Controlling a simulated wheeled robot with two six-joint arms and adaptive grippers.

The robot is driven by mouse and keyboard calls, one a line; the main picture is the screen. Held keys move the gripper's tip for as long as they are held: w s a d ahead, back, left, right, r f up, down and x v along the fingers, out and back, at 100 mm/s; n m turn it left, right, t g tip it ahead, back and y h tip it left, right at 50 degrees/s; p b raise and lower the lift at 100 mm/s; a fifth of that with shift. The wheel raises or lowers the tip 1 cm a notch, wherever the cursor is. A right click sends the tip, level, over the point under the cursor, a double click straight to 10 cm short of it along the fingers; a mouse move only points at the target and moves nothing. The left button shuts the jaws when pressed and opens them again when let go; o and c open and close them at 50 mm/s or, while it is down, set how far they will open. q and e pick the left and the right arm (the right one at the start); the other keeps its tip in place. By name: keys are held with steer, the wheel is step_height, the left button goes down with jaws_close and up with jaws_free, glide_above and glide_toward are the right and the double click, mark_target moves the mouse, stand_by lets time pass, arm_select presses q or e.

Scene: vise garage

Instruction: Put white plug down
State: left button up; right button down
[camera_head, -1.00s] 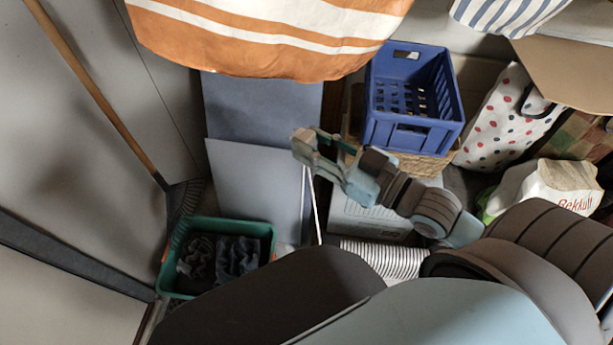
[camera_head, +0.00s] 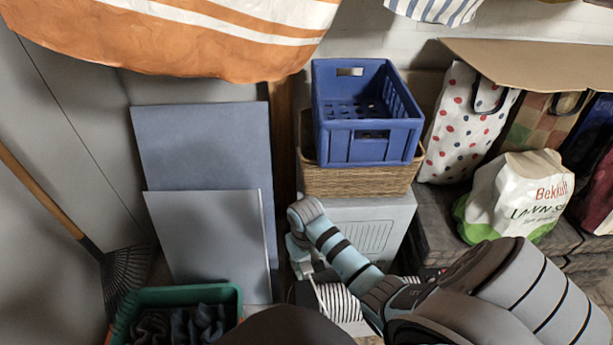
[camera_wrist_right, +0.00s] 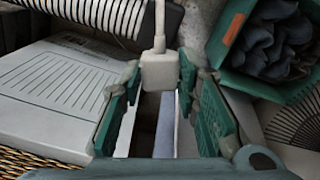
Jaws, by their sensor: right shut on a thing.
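The white plug (camera_wrist_right: 160,70) shows in the right wrist view, with its white cable running up from it. It sits between the green-padded fingertips of my right gripper (camera_wrist_right: 160,78), which is shut on it. In the head view my right gripper (camera_head: 302,268) points down, left of the white box's front; the plug is too small to make out there. My left gripper is not in view.
A white box (camera_head: 395,215) bears a wicker basket (camera_head: 350,182) and a blue crate (camera_head: 365,148). A ribbed white hose (camera_head: 338,300) lies below. A green bin (camera_head: 225,292) with dark cloth and leaning grey panels (camera_head: 215,240) stand left.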

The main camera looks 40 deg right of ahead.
steer(key=b, duration=0.4)
glide_above(306, 296)
step_height(306, 296, down, 8)
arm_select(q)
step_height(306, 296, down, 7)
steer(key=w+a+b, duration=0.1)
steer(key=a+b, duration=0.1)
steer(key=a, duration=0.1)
arm_select(e)
step_height(306, 296, down, 5)
steer(key=shift+r, duration=0.15)
step_height(306, 296, down, 5)
steer(key=b, duration=0.3)
steer(key=shift+r, duration=0.3)
steer(key=c, duration=1.2)
jaws_free()
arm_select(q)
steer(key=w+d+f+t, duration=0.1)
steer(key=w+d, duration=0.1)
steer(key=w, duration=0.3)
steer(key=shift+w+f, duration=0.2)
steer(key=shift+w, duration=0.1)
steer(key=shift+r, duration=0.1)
